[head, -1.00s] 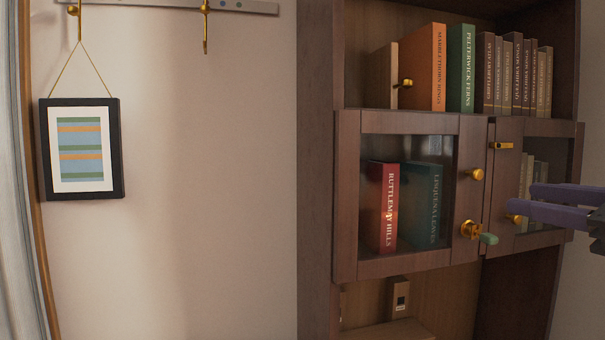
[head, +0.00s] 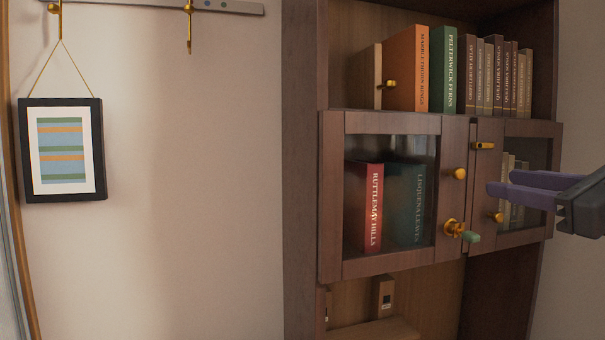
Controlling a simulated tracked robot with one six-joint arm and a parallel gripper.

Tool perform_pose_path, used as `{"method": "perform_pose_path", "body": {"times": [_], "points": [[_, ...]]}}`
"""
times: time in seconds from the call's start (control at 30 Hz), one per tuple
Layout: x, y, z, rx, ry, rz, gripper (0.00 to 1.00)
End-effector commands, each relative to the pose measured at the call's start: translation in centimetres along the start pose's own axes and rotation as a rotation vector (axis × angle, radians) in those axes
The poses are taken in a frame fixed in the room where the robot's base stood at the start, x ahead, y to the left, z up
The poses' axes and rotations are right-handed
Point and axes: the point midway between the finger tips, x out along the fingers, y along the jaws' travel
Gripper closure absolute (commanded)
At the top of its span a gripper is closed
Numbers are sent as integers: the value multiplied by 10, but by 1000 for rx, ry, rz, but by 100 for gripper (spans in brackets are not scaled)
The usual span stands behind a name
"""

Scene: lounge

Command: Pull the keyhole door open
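The keyhole door (head: 390,265) is the left of two glass-fronted wooden doors on the bookcase. It looks closed or nearly so; I cannot tell if it is slightly ajar. It has a round brass knob (head: 459,173) near its right edge. Below the knob, a key with a green grip (head: 468,237) sits in a brass keyhole plate (head: 453,228). My gripper (head: 499,182) has purple fingers with a gap between them and holds nothing. It is in front of the right door, to the right of the knob and key, and does not appear to touch them.
The right door (head: 485,205) has a brass latch (head: 484,145) and a knob (head: 495,217), close to my fingers. Books (head: 408,70) stand on the shelf above, others behind the glass. A small box (head: 383,297) is below. A framed picture (head: 63,150) hangs at left.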

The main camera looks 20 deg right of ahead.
Motion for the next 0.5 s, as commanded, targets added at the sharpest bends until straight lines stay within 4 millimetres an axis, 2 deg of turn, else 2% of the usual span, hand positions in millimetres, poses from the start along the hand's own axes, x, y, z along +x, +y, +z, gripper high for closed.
{"method": "perform_pose_path", "body": {"times": [0.5], "points": [[58,0,0,0,-1,2,63]]}}
